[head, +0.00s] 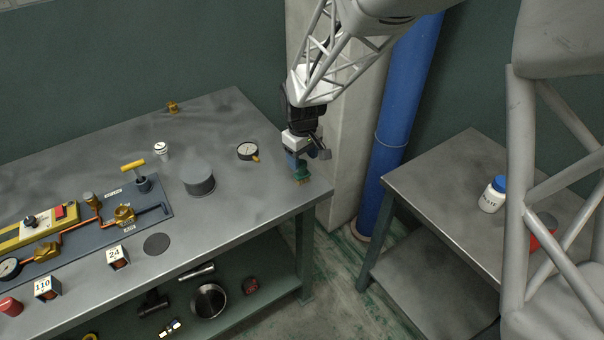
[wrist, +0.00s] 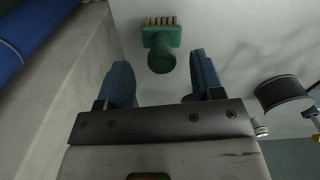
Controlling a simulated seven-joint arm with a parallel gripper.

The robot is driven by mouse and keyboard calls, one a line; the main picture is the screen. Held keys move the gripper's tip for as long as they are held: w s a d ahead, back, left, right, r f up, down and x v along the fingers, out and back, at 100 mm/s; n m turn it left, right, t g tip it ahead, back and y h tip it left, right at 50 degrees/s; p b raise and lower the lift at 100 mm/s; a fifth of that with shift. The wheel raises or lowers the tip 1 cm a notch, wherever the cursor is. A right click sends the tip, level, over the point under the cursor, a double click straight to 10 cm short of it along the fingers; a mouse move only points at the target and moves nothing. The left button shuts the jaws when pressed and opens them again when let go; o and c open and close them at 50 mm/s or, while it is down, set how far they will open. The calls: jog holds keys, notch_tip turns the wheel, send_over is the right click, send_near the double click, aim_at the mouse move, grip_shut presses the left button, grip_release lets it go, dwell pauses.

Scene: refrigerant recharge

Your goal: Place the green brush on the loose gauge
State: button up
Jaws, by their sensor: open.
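The green brush (wrist: 160,42) stands on the table just beyond my fingertips in the wrist view, with its tan bristles at the far side and its round knob towards me. In the head view the brush (head: 303,173) is near the table's right corner, partly hidden by my gripper (head: 296,158). My gripper is open, its blue fingers apart on either side of the knob's line in the wrist view (wrist: 162,75). Nothing is held. The loose gauge (head: 247,151), with a pale dial, black rim and brass stem, lies on the table left of my gripper.
A grey cylinder (head: 198,179) and a small white container (head: 161,150) stand further left. The valve board (head: 120,213) fills the table's left part. A pale pillar (head: 350,140) and blue pipe (head: 401,95) rise behind the right corner. Bare tabletop lies between gauge and brush.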

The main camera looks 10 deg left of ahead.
aim_at(302, 161)
jog(key=shift+f, duration=2.15)
jog(key=shift+c, duration=0.2)
jog(key=c, duration=1)
jog(key=shift+c, duration=0.2)
jog(key=shift+r, duration=0.1)
jog(key=shift+r, duration=0.6)
notch_tip(302, 161, up, 2)
jog(key=shift+r, duration=0.1)
jog(key=s+d, duration=0.3)
jog(key=s, duration=0.4)
jog(key=s+d+r, duration=0.1)
jog(key=s+d, duration=0.3)
jog(key=s, duration=0.3)
jog(key=shift+d+r, duration=0.25)
